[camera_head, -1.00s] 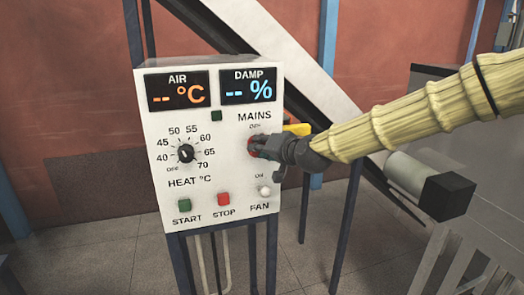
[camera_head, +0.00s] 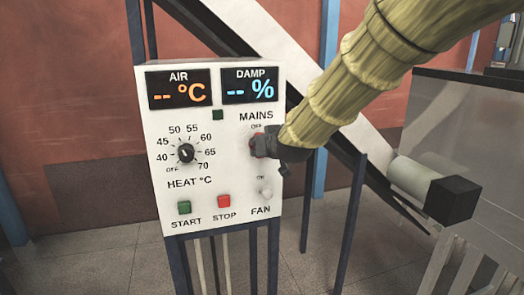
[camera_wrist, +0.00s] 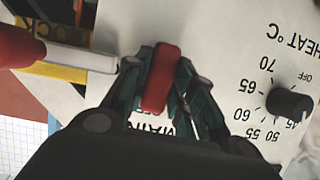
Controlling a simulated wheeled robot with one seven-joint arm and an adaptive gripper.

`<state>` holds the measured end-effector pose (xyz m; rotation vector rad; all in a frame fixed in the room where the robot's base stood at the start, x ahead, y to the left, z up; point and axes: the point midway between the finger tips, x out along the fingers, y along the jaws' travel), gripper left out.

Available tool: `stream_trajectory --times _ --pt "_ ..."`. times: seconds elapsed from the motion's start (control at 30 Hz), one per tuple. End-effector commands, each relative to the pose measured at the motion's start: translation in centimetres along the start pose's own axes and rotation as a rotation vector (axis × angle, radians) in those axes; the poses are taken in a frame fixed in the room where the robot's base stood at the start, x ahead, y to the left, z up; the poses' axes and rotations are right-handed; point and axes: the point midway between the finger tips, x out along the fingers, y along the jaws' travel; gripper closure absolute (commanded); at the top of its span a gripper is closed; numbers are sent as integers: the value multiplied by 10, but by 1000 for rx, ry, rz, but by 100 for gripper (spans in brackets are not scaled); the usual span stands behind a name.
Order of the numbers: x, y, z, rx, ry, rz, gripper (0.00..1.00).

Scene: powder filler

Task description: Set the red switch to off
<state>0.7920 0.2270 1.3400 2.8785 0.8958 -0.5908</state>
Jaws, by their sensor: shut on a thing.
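The red switch is a bar-shaped handle under the word MAINS on the white control panel (camera_head: 215,110). In the wrist view the red handle (camera_wrist: 161,78) stands between the two fingers of my gripper (camera_wrist: 158,85), which are shut on it. It runs nearly up and down the picture there, slightly tilted.
The panel also carries a black heat dial (camera_head: 186,153), a green start button (camera_head: 184,207), a red stop button (camera_head: 224,201) and a fan toggle (camera_head: 265,192). In the wrist view, a pale bar (camera_wrist: 75,57) with a red end lies left of the fingers.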

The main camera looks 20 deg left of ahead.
Motion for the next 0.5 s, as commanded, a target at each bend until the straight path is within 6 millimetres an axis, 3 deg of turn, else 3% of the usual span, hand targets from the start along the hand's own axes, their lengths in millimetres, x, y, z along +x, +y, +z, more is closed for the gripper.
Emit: stream_trajectory --times 0.5 --pt "1 -1 2 -60 -2 23 99"
